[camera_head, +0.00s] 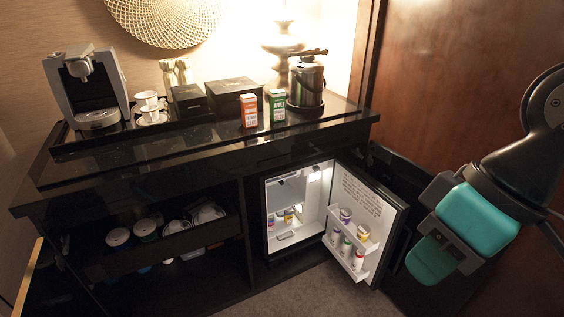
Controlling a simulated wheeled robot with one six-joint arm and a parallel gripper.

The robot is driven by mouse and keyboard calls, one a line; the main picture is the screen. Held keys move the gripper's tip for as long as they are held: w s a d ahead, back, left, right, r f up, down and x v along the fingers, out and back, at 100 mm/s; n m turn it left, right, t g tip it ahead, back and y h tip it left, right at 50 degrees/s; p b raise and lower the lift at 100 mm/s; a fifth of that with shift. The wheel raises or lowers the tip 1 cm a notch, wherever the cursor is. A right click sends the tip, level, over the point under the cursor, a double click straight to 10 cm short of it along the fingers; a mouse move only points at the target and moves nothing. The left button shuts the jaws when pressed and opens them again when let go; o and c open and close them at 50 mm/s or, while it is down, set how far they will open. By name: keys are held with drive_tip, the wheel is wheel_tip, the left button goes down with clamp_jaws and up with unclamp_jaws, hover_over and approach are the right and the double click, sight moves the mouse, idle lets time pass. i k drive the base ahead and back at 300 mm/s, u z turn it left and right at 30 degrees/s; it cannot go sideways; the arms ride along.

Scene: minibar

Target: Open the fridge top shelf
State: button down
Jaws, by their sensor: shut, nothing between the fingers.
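The minibar fridge (300,193) is built into the lower right of a black cabinet. Its door (376,205) stands open, swung out to the right, with white racks (349,236) holding several small cans and bottles. Inside, the white interior is lit, with a few small items low down and a light-coloured shelf or compartment (291,186) near the top; its details are too small to tell. My gripper (432,262), teal and dark grey, is at the right, to the right of the open door and apart from it. It is shut and empty.
The black countertop holds a coffee machine (88,90), a tray with cups (150,108), an orange box (248,110), a green box (277,106) and an ice bucket (306,82). Open cabinet shelves hold dishes at left. Carpet (315,298) lies clear before the fridge.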

sight(280, 199)
drive_tip(key=u, duration=0.15)
drive_tip(key=i, duration=1.15)
drive_tip(key=z, duration=0.35)
